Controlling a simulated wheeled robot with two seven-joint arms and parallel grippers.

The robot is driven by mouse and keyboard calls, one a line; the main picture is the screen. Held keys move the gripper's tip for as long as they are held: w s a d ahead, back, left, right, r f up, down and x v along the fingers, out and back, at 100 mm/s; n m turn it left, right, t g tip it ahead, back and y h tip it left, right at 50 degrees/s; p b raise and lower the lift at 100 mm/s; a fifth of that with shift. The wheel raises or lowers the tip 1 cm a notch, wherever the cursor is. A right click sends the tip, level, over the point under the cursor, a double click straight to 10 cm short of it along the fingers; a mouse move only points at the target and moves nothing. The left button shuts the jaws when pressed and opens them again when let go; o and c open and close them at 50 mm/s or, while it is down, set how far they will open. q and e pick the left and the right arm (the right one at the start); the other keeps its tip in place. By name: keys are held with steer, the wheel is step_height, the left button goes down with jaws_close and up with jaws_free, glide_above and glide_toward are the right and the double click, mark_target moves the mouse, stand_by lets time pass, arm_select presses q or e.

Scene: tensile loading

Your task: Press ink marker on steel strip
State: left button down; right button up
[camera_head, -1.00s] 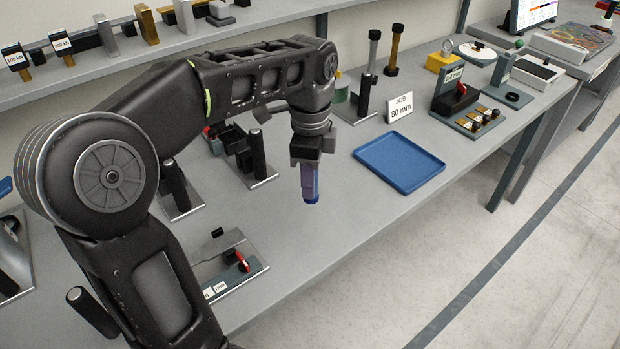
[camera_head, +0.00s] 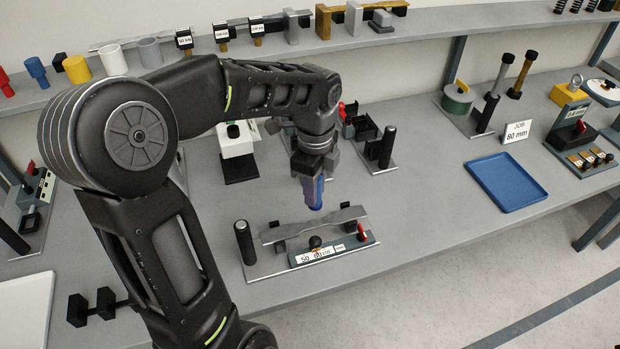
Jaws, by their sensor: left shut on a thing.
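My left gripper (camera_head: 316,172) is shut on the ink marker (camera_head: 314,192), a blue-purple stick held upright with its tip down. The steel strip (camera_head: 345,219), grey with a narrowed middle, lies across a marking fixture (camera_head: 310,257) with labels, a black knob and a red lever. The marker tip is above and slightly behind the strip; it looks apart from it. My right gripper is not in view.
A black post (camera_head: 245,242) stands at the fixture's left end. Behind my gripper are black stands (camera_head: 380,148). A blue tray (camera_head: 506,182) and a "JOB 80 mm" card (camera_head: 517,132) are to the right. Bench between fixture and tray is clear.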

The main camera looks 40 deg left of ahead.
arm_select(q)
steer(key=shift+s+a+f, duration=0.15)
steer(key=shift+a+f, duration=0.05)
steer(key=shift+a, duration=0.05)
steer(key=shift+w+d+m, duration=0.2)
steer(key=shift+w+m, duration=0.1)
steer(key=shift+w, duration=0.1)
steer(key=shift+s, duration=0.1)
steer(key=shift+a, duration=0.1)
step_height(320, 180, down, 6)
steer(key=b, duration=0.4)
steer(key=shift+r+b, duration=0.2)
steer(key=shift+b, duration=0.15)
steer(key=shift+f, duration=0.2)
steer(key=shift+f+b, duration=0.45)
steer(key=shift+f, duration=0.05)
stand_by(0.3)
steer(key=shift+s+f, duration=0.1)
stand_by(1.1)
